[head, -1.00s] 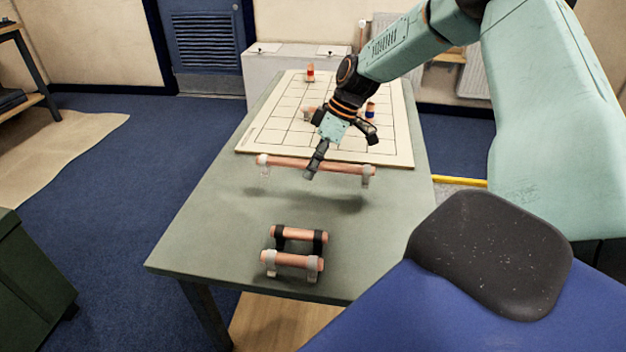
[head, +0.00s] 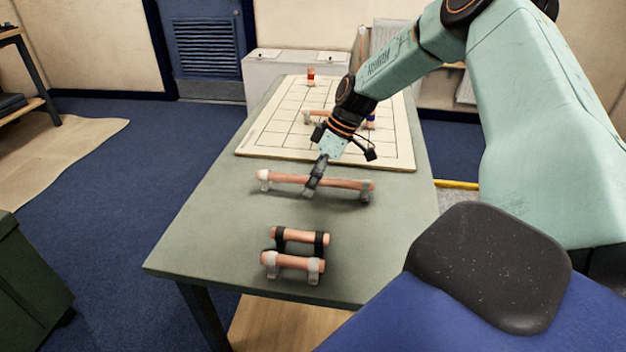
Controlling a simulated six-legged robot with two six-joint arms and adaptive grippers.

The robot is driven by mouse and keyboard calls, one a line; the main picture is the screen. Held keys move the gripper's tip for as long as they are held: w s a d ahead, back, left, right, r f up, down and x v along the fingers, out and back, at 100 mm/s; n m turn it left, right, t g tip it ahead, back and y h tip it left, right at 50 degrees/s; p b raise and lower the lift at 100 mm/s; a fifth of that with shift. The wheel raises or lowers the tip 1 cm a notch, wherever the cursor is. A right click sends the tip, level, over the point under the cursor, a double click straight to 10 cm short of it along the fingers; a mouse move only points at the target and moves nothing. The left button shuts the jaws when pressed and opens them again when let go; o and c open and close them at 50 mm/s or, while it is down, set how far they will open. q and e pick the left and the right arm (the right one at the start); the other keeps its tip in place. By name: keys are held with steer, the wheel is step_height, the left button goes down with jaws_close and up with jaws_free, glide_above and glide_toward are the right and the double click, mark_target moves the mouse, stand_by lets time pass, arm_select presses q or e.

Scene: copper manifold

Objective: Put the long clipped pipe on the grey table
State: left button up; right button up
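The fingers hide a short part of the pipe. My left gripper is not in view.
Two short copper pipes (head: 300,236) joined by black and pale clips sit near the table's front edge. The gridded board (head: 265,135) behind carries a red-banded upright piece (head: 310,77) and other small pipe parts. The table's left side is clear.

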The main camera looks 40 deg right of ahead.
steer(key=shift+r, duration=0.1)
steer(key=shift+r, duration=0.2)
steer(key=p+v, duration=0.4)
steer(key=v, duration=0.8)
